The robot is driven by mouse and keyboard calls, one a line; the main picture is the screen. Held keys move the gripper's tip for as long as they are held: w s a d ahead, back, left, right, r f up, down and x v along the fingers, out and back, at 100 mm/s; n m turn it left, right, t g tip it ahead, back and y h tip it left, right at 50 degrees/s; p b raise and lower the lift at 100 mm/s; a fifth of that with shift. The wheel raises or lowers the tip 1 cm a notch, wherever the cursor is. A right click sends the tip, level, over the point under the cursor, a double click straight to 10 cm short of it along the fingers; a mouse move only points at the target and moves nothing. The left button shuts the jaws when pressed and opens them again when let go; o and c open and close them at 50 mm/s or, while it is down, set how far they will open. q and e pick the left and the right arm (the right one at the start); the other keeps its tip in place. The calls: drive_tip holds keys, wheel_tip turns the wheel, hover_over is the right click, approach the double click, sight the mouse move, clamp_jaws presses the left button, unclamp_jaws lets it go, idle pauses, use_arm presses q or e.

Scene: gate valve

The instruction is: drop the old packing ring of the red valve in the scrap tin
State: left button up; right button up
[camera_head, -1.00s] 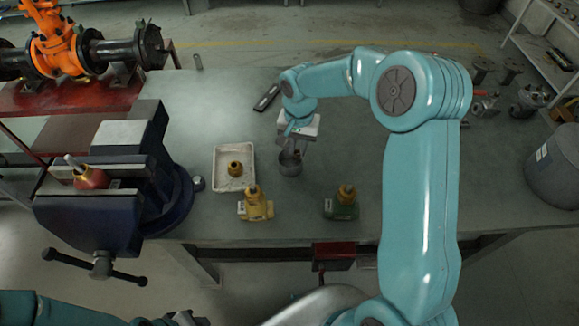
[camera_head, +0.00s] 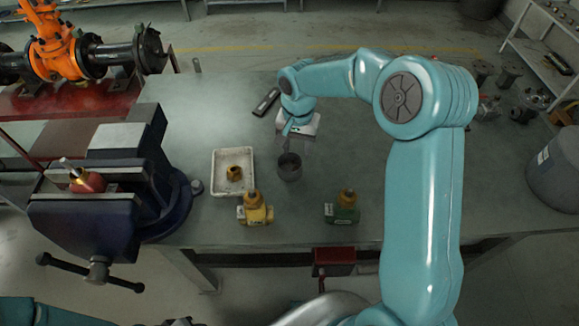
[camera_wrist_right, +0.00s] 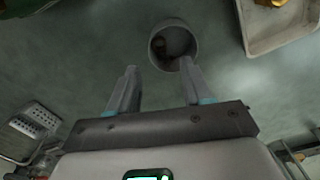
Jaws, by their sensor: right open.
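The red valve (camera_head: 87,181) sits in the jaws of the blue vise at the left, with a pale stem pointing up. The grey scrap tin (camera_head: 289,168) stands upright on the bench; it also shows in the right wrist view (camera_wrist_right: 172,46), with something small, dark and brownish inside that I cannot clearly identify. My right gripper (camera_wrist_right: 158,68) is open, with nothing between its fingers. One fingertip overlaps the tin's rim in that view; I cannot tell whether they touch.
A white tray (camera_head: 219,185) holding a brass part (camera_head: 234,173) lies left of the tin. A yellow valve (camera_head: 254,210) and a green valve (camera_head: 344,208) stand near the bench's front edge. The vise (camera_head: 120,220) fills the left. A dark flat object (camera_head: 266,102) lies behind.

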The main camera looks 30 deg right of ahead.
wheel_tip(320, 180, up, 14)
drive_tip(key=shift+f, duration=0.15)
idle(0.4)
